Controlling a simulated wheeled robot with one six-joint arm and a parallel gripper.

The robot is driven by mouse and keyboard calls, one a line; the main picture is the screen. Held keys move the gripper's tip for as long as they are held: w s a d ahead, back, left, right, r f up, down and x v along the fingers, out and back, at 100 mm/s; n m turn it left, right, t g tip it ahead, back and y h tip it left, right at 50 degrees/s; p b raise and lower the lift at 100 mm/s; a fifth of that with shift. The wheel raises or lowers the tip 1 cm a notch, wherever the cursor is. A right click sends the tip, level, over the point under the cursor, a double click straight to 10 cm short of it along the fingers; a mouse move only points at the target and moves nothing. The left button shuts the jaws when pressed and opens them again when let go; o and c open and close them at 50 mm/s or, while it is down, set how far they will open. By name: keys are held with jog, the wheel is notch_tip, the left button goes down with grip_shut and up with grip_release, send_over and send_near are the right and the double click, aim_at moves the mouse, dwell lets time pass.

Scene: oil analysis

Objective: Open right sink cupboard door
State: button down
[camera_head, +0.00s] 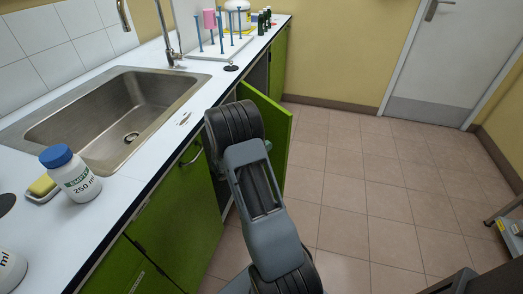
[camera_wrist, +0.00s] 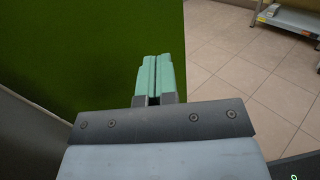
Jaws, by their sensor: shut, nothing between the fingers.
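The right sink cupboard door (camera_head: 277,124) is a green panel. In the head view it stands swung out from the cabinet front, with a dark opening (camera_head: 257,78) beside it. My arm hides part of it. In the wrist view a large green panel (camera_wrist: 90,50), apparently this door, fills the upper left. My gripper (camera_wrist: 156,60) has pale teal fingers shut together with nothing between them. The fingertips overlap the right edge of the panel in the picture; I cannot tell whether they touch it.
The sink (camera_head: 120,115) is set in a white worktop with a bottle (camera_head: 72,180) and a sponge (camera_head: 42,185). A low shelf (camera_wrist: 292,20) stands beyond.

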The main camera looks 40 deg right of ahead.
aim_at(281, 139)
jog(key=shift+s+d, duration=0.2)
jog(key=shift+d, duration=2.3)
